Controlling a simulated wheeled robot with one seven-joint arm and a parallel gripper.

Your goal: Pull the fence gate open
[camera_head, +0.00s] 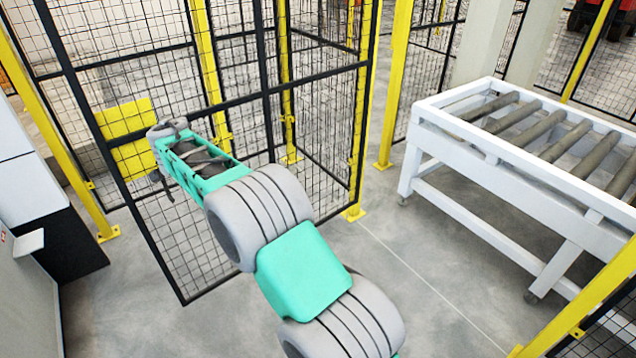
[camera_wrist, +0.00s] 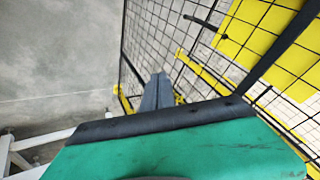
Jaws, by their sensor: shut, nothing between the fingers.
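The fence gate (camera_head: 150,217) is a black-framed mesh panel with a yellow plate (camera_head: 118,118). In the head view it stands swung out, its lower corner apart from the yellow post at left. My arm reaches to the gate, with its wrist end beside the yellow plate; my fingers are hard to make out there. In the wrist view my gripper (camera_wrist: 160,80) shows as grey fingers close together, shut and empty, near the gate's mesh (camera_wrist: 165,25). The yellow plate (camera_wrist: 285,35) is at upper right. A short dark bar (camera_wrist: 200,22) shows on the mesh; I cannot tell if it is a handle.
A white roller conveyor (camera_head: 480,190) stands at right. A yellow post (camera_head: 55,120) and a white and black cabinet (camera_head: 60,245) are at left. More mesh fence (camera_head: 330,120) is behind. Grey floor (camera_head: 400,240) is clear between gate and conveyor.

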